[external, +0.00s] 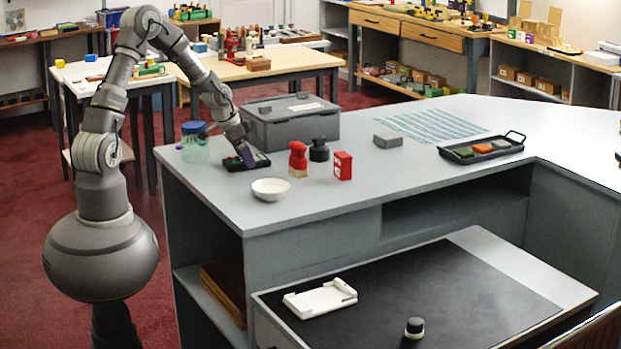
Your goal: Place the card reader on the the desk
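My gripper (243,155) is low at the left end of the grey counter (350,195), pointing down at a small flat black object (262,161). This black object may be the card reader; its details are too small to be sure. The gripper's fingertips cover part of it, and I cannot tell whether they are closed on it. The desk (474,238) is the lower table in front of the counter, with a black mat (420,290) on top.
Near my gripper are a greenish clear jar (195,145), a grey lidded box (292,124), a white bowl (270,189), red (298,160) and black (319,150) brush-like items and a red box (343,166). A black tray (482,150) stands right. The mat's middle is clear.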

